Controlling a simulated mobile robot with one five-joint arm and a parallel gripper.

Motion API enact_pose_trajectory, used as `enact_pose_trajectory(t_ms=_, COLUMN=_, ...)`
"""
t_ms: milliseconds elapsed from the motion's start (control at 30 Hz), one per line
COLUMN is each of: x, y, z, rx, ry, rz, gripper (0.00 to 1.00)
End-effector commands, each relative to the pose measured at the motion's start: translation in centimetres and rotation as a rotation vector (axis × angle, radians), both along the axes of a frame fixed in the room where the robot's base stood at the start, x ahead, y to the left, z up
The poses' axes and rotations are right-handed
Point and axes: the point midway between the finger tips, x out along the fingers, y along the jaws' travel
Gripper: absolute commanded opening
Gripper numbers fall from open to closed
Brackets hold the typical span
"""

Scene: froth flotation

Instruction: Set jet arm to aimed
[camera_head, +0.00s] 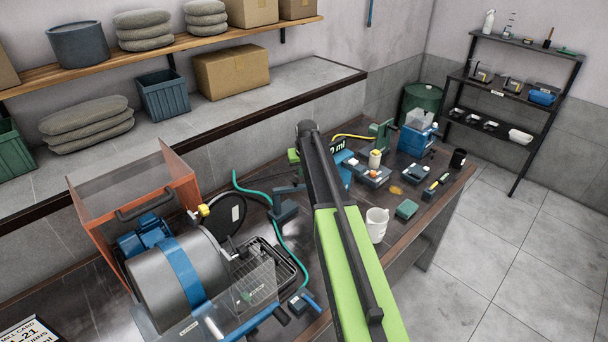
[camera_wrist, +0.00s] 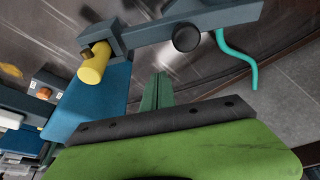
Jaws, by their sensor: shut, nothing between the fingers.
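In the wrist view, a dark grey bar (camera_wrist: 185,28) that looks like the jet arm crosses the top of the picture. It carries a yellow cylinder (camera_wrist: 94,63) at its left and a black round knob (camera_wrist: 187,38) near its middle. A teal hose (camera_wrist: 238,62) hangs at its right. My gripper (camera_wrist: 160,78) is below the bar in the picture, its narrow green fingers together and empty. I see a gap between fingertips and bar. In the head view, my arm hides most of this spot; the teal hose (camera_head: 284,240) shows left of it.
A grey drum mill (camera_head: 180,280) with an orange guard (camera_head: 88,212) stands left on the bench. A white beaker (camera_head: 377,222), a green block (camera_head: 407,209) and small devices stand right of my arm. A blue block (camera_wrist: 95,105) lies close left of my fingers.

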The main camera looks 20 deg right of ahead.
Motion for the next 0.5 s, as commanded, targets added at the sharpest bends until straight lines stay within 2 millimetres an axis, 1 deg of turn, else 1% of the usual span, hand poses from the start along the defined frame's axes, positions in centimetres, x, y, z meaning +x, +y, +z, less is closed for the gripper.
enact_pose_trajectory(t_ms=33, x=-1.4, y=0.3, z=-0.1, rx=0.000, ry=0.000, rz=0.000, gripper=0.00)
enact_pose_trajectory(t_ms=100, x=-2.8, y=0.5, z=0.1, rx=0.000, ry=0.000, rz=0.000, gripper=0.00)
enact_pose_trajectory(t_ms=200, x=-3.8, y=0.6, z=0.2, rx=0.000, ry=0.000, rz=0.001, gripper=0.00)
enact_pose_trajectory(t_ms=300, x=-4.1, y=0.7, z=0.2, rx=0.000, ry=0.000, rz=0.001, gripper=0.00)
enact_pose_trajectory(t_ms=500, x=-4.0, y=0.7, z=0.2, rx=-0.001, ry=0.000, rz=0.002, gripper=0.00)
